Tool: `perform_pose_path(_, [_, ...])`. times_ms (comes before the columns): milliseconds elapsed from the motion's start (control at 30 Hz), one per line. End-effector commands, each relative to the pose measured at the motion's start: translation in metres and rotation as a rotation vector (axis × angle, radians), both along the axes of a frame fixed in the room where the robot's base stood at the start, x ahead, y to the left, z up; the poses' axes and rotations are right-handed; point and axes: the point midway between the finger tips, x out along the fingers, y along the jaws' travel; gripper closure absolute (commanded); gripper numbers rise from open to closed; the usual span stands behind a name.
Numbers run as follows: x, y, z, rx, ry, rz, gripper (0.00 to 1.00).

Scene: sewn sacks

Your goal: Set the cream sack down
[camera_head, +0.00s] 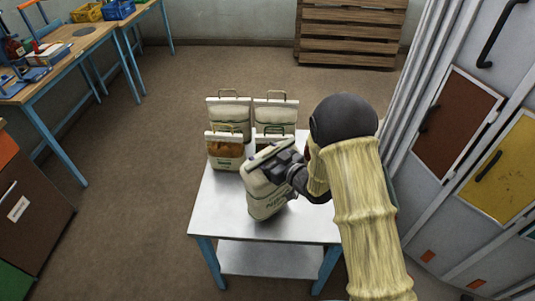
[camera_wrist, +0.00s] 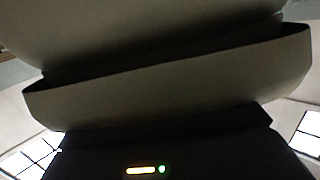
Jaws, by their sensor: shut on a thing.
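A cream sack (camera_head: 265,198) with dark print and a pale top strip is tilted over the near part of the metal table (camera_head: 310,228). My gripper (camera_head: 283,163) is shut on the top of this sack, from its right side. Whether the sack's bottom touches the tabletop I cannot tell. In the wrist view a dim, grey-brown surface with a broad band (camera_wrist: 170,78) fills most of the picture, close to the camera; it seems to be the held sack.
The tabletop's front is bare. Cabinets (camera_head: 455,125) stand right, a workbench (camera_head: 60,60) left.

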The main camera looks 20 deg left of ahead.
Motion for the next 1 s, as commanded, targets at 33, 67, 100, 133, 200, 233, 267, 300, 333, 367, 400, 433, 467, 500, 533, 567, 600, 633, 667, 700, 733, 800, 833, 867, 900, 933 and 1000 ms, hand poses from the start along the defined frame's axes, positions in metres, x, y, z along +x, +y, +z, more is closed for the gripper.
perform_pose_path(33, [0.001,0.001,0.002,0.007,-0.008,0.000,0.99])
perform_pose_path(67, [0.001,0.001,0.000,0.007,-0.008,0.000,0.99])
perform_pose_path(100, [0.001,0.001,-0.004,0.006,-0.007,0.000,0.99])
perform_pose_path(133, [0.001,0.001,-0.007,0.006,-0.007,0.000,0.99])
perform_pose_path(200, [0.001,0.001,-0.014,0.004,-0.006,0.000,0.99])
perform_pose_path(233, [0.001,0.001,-0.017,0.005,-0.007,0.001,0.99])
perform_pose_path(267, [0.001,0.001,-0.020,0.006,-0.007,0.001,0.99])
perform_pose_path(300, [0.001,0.001,-0.024,0.006,-0.007,0.001,0.99])
perform_pose_path(333, [0.001,0.001,-0.027,0.006,-0.007,0.001,0.99])
perform_pose_path(367, [0.001,0.001,-0.029,0.006,-0.007,0.001,0.99])
perform_pose_path(400, [0.001,0.001,-0.032,0.007,-0.008,0.001,0.99])
perform_pose_path(433, [0.001,0.001,-0.033,0.007,-0.008,0.001,0.99])
perform_pose_path(467, [0.001,0.001,-0.033,0.008,-0.008,0.001,0.99])
perform_pose_path(500, [0.001,0.001,-0.034,0.009,-0.009,0.001,0.99])
perform_pose_path(533, [0.001,0.001,-0.034,0.009,-0.009,0.000,0.99])
perform_pose_path(567, [0.001,0.001,-0.035,0.009,-0.009,0.000,0.99])
perform_pose_path(600, [0.001,0.001,-0.035,0.009,-0.010,0.001,0.99])
perform_pose_path(633, [0.001,0.001,-0.035,0.008,-0.010,0.001,0.99])
perform_pose_path(667, [0.001,0.001,-0.035,0.008,-0.010,0.001,0.99])
perform_pose_path(700, [0.001,0.001,-0.035,0.008,-0.010,0.001,0.99])
perform_pose_path(733, [0.001,0.001,-0.035,0.008,-0.010,0.001,0.99])
perform_pose_path(800, [0.001,0.001,-0.036,0.009,-0.009,0.000,0.99])
perform_pose_path(833, [0.001,0.001,-0.036,0.009,-0.009,0.000,0.99])
perform_pose_path(867, [0.000,0.000,-0.042,-0.001,0.001,0.000,0.26])
perform_pose_path(900, [0.000,0.000,-0.041,-0.001,0.001,0.000,0.18])
perform_pose_path(933, [0.000,0.000,-0.041,-0.001,0.001,0.000,0.12])
perform_pose_path(1000, [0.000,0.000,-0.041,-0.001,0.001,0.000,0.06])
